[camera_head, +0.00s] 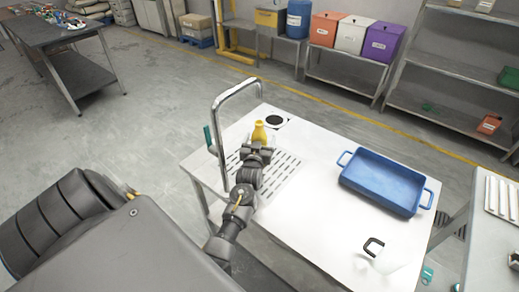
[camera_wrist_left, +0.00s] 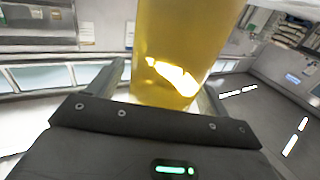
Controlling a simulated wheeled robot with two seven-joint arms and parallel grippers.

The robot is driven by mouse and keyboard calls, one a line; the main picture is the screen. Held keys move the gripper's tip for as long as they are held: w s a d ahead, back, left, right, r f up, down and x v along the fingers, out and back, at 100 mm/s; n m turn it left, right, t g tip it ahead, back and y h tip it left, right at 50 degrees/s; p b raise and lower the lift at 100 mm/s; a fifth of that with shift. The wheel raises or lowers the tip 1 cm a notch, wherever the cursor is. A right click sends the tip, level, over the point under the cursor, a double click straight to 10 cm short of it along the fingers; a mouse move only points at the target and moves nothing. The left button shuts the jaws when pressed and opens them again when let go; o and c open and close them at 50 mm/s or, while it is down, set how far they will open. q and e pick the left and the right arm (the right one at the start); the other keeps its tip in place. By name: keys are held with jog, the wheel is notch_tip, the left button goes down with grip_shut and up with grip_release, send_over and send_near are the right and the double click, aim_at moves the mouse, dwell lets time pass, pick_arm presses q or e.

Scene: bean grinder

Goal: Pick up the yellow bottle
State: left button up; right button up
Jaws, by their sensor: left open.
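The yellow bottle (camera_head: 259,132) stands at the far left part of the white table (camera_head: 310,155), beyond my left gripper (camera_head: 258,148). In the left wrist view the bottle (camera_wrist_left: 178,45) is close up and fills the space between the two fingers of the left gripper (camera_wrist_left: 163,82). The left gripper is open, with one finger on each side of the bottle. I cannot tell whether either finger touches it. The bottle's lower part is hidden by the gripper in the head view. My right gripper is not in view.
A metal arch frame (camera_head: 219,118) rises at the table's left edge, close to my left arm. A slotted panel (camera_head: 286,170) lies beside the arm. A blue tray (camera_head: 383,181) and a clear jug with a black handle (camera_head: 374,246) are to the right. Bare tabletop lies between.

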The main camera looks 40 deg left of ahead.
pick_arm(q)
jog(key=shift+c, duration=0.3)
jog(key=c, duration=1.2)
jog(key=shift+r, duration=0.15)
